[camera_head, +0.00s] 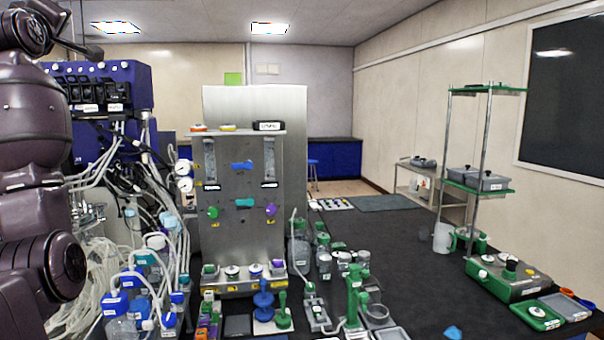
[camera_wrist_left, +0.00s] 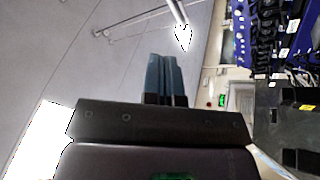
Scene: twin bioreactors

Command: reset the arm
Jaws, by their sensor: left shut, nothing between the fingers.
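My left arm (camera_head: 35,150) is folded up along the left edge of the head view, and its gripper is outside that view. In the left wrist view my left gripper (camera_wrist_left: 166,62) is shut, its two blue-grey fingers together with nothing between them. It points at open room, with ceiling or wall panels behind it, and touches nothing. My right arm and right gripper are not in view.
A steel panel unit (camera_head: 285,180) with valves stands on the dark bench (camera_head: 425,285). A blue bioreactor controller (camera_head: 135,90) with tubing and bottles is close to my left arm. A green-based stand (camera_head: 510,275) is at right. The bench's middle right is mostly clear.

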